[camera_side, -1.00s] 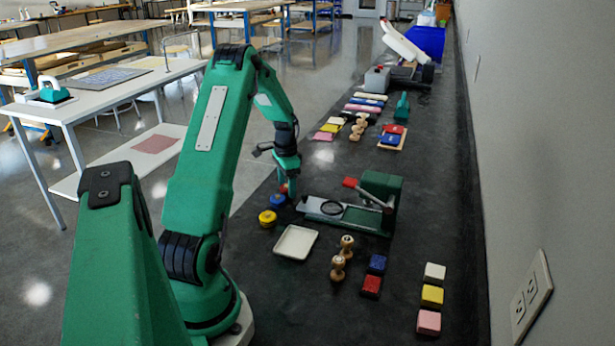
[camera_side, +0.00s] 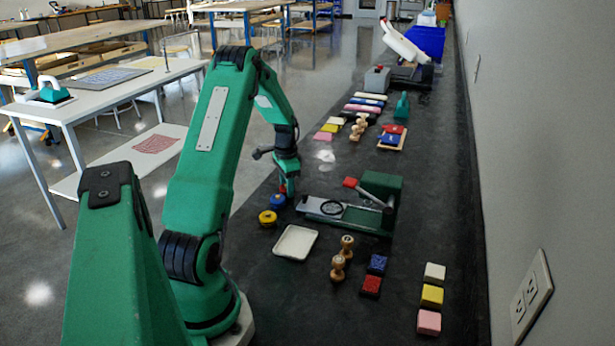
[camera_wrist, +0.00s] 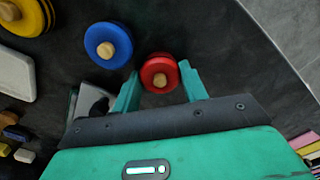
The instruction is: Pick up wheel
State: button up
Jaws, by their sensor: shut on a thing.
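A red wheel (camera_wrist: 160,73) with a pale wooden hub sits between the two green fingers of my gripper (camera_wrist: 160,84) in the wrist view. My gripper is shut on it. In the side view my gripper (camera_side: 288,187) points down at the left part of the dark bench, and the red wheel is mostly hidden there. A blue wheel (camera_wrist: 108,45) with a wooden hub lies beside it in the wrist view, apart from the fingers; it also shows in the side view (camera_side: 277,202). A yellow wheel (camera_side: 267,218) lies nearer the camera.
A white tray (camera_side: 296,243) lies near the yellow wheel. A green press (camera_side: 375,205) with a red-handled lever stands right of my gripper. Wooden-handled stamps (camera_side: 338,267) and coloured blocks (camera_side: 432,296) lie nearer the camera. The bench's left edge is close to the wheels.

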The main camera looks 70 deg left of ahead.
jog(key=shift+r, duration=0.2)
jog(key=shift+r, duration=0.5)
jog(key=r, duration=0.3)
jog(key=shift+w+d+r, duration=0.1)
jog(key=shift+w+d, duration=0.05)
jog(key=shift+d, duration=0.1)
jog(key=w+d+r, duration=0.3)
jog(key=d+r, duration=0.3)
jog(key=d, duration=0.4)
jog(key=shift+w+d+r, duration=0.2)
jog(key=shift+w+r, duration=0.05)
jog(key=shift+w, duration=0.15)
jog(key=w+d+f, duration=0.1)
jog(key=w, duration=0.1)
jog(key=w+d+f, duration=0.1)
jog(key=w+d, duration=0.1)
jog(key=shift+d+f, duration=0.2)
jog(key=shift+d, duration=0.1)
jog(key=shift+f, duration=2.8)
